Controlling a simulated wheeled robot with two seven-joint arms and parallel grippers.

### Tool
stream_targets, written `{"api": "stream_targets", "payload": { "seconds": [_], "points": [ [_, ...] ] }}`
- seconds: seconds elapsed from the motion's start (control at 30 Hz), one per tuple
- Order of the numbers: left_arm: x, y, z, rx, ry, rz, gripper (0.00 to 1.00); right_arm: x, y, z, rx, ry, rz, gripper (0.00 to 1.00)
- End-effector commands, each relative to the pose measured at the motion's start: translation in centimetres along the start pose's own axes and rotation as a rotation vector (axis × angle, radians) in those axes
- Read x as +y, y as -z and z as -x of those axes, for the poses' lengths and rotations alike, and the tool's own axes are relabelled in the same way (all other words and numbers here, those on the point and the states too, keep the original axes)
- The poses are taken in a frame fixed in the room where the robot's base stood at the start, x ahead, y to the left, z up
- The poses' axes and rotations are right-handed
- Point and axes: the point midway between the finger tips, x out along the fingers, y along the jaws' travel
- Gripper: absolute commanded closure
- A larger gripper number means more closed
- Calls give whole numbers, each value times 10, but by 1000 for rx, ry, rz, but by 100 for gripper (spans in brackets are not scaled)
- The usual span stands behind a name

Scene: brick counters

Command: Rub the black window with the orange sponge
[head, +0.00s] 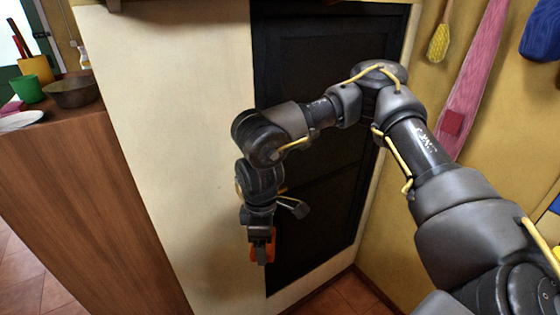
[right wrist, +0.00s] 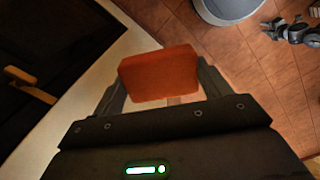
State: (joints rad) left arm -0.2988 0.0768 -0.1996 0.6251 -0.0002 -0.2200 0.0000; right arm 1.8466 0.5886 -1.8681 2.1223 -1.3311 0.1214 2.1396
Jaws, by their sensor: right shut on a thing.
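The black window (head: 318,215) is a tall dark framed panel set in the cream wall, behind my right arm in the head view. Part of it also shows in the right wrist view (right wrist: 85,35) at the upper left. My right gripper (head: 262,250) points down in front of the window's lower left edge. It is shut on the orange sponge (right wrist: 160,75), which sits between both fingers. The sponge also shows in the head view (head: 271,247), partly hidden by the fingers. I cannot tell whether the sponge touches the window. My left gripper is not in the head view.
A wooden counter (head: 90,200) stands at the left with a green cup (head: 27,89), a dark bowl (head: 72,92) and a plate (head: 20,121). A yellow brush (head: 438,43) and a pink cloth (head: 476,80) hang on the right wall. Tiled floor (head: 345,297) lies below.

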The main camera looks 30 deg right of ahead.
Motion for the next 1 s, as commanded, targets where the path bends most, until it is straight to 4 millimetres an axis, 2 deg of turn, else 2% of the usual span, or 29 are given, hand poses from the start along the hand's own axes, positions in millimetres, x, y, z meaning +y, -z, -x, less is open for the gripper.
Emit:
{"api": "stream_targets", "payload": {
  "seconds": [0.13, 0.27, 0.4, 0.5, 0.6, 0.77, 0.9, 1.0],
  "points": [
    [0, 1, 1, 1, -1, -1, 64, -3, -3, -6, 9, 5, 2, 42],
    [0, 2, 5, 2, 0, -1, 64, -21, -11, -32, 61, 22, 20, 42],
    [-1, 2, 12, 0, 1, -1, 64, -62, -17, -68, 161, 47, 39, 42],
    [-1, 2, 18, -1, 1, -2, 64, -94, -14, -84, 234, 60, 46, 42],
    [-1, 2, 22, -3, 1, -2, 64, -122, -6, -93, 297, 71, 46, 42],
    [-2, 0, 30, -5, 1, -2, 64, -161, 14, -94, 396, 87, 33, 42],
    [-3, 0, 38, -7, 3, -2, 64, -190, 39, -85, 492, 96, 6, 42],
    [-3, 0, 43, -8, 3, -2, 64, -202, 59, -74, 566, 97, -36, 42]
  ]
}}
